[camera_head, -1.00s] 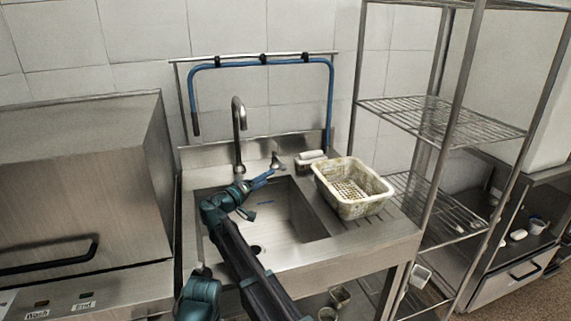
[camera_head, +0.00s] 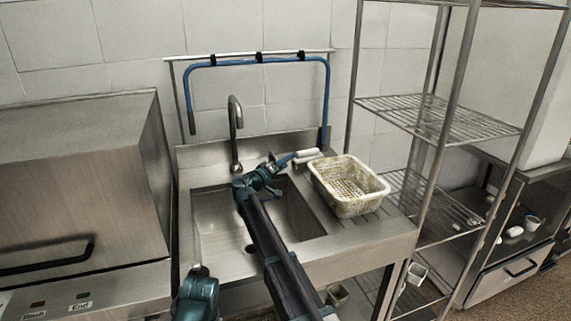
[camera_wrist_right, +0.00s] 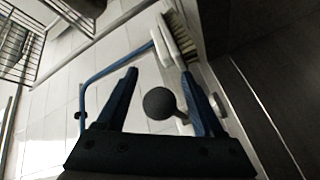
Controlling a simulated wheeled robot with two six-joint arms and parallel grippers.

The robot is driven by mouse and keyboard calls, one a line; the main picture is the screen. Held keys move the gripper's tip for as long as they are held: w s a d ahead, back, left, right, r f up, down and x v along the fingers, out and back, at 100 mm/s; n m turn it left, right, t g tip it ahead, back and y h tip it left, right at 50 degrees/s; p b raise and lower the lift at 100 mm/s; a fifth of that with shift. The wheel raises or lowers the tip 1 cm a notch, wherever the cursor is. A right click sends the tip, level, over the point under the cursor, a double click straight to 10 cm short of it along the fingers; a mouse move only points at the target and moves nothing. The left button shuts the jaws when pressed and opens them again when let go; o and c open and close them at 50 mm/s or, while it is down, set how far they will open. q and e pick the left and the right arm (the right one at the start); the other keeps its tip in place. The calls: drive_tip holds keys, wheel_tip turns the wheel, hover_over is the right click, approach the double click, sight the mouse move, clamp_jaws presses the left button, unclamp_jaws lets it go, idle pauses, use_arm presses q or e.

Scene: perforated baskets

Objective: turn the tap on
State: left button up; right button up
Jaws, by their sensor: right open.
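The tap has a curved metal spout (camera_head: 234,122) at the back of the sink. Its dark round-ended handle (camera_wrist_right: 160,103) shows in the right wrist view, between the fingers of my right gripper (camera_wrist_right: 168,88). The fingers are apart and not closed on it; I cannot tell whether either touches it. In the head view my right gripper (camera_head: 292,159) reaches over the back right of the sink and mostly hides the handle's base. My left gripper is out of view.
A white brush (camera_head: 308,154) lies just beyond the gripper, close to its fingertips. A dirty perforated basket (camera_head: 372,203) stands on the drainboard to the right. A blue hose (camera_head: 328,100) hangs on the wall rail. The sink basin (camera_head: 215,215) is open below.

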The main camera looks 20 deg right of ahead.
clamp_jaws()
idle(0.3)
idle(1.1)
